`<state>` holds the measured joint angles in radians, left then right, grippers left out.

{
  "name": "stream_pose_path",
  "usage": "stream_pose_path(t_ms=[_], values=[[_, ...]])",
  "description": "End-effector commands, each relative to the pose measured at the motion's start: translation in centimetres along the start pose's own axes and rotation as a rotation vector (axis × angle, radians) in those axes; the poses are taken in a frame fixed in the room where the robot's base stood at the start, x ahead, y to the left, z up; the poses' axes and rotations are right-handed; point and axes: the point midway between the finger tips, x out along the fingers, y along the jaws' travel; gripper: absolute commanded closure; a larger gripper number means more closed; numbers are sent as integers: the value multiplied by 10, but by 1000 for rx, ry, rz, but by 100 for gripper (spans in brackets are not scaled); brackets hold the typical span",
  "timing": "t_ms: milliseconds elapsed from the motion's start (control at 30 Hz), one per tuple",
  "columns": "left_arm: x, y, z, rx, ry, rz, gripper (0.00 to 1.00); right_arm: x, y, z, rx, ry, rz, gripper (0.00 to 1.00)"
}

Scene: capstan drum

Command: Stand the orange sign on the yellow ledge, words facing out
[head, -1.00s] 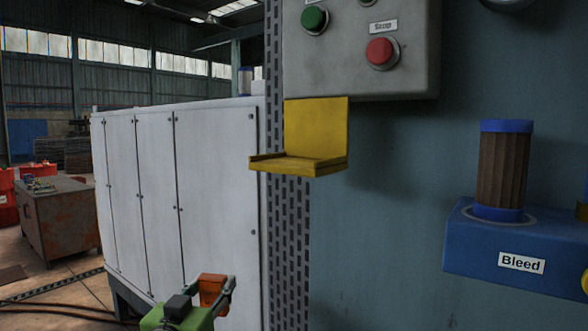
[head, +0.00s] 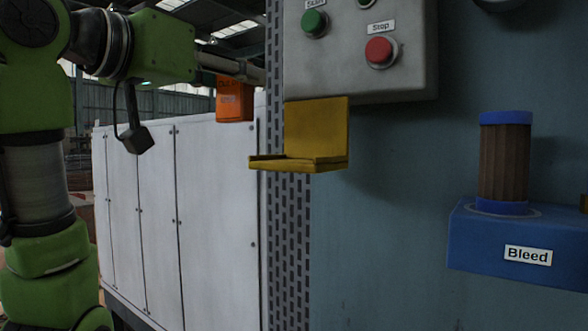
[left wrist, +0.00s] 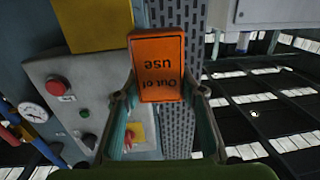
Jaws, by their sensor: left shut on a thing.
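The orange sign (head: 234,102) hangs below my left gripper (head: 240,70), which is shut on it near its upper edge in the head view. In the left wrist view, the sign (left wrist: 158,90) is between the fingertips (left wrist: 160,98), and its words "Out of use" face that camera upside down. The yellow ledge (head: 316,128) is a flat shelf with an upright back plate. The sign is up and left of the shelf, apart from it. The ledge also shows in the left wrist view (left wrist: 90,24). The right gripper is not in view.
A grey control box (head: 410,65) with green and red buttons is just above the ledge. A blue "Bleed" block (head: 480,245) with a brown cylinder stands at the right. White cabinets (head: 215,215) are behind. The ledge is empty.

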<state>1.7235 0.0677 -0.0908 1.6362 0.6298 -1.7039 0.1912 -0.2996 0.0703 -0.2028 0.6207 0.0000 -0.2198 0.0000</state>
Motion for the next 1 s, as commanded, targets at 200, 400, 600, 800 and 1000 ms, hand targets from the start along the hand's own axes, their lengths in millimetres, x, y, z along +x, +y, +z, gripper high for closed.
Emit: stream_pose_path(t_ms=[200, 400, 600, 800, 1000], values=[[-71, 52, -56, 4, 8, 61, 86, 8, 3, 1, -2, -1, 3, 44], [-107, 76, -73, 1, 2, 83, 86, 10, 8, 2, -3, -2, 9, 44], [-91, 82, -67, -2, -4, 88, 86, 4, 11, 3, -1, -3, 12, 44], [-41, 83, -46, -2, -3, 88, 86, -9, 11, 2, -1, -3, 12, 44], [-3, 85, -14, -2, -1, 87, 86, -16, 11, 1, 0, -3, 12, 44]])
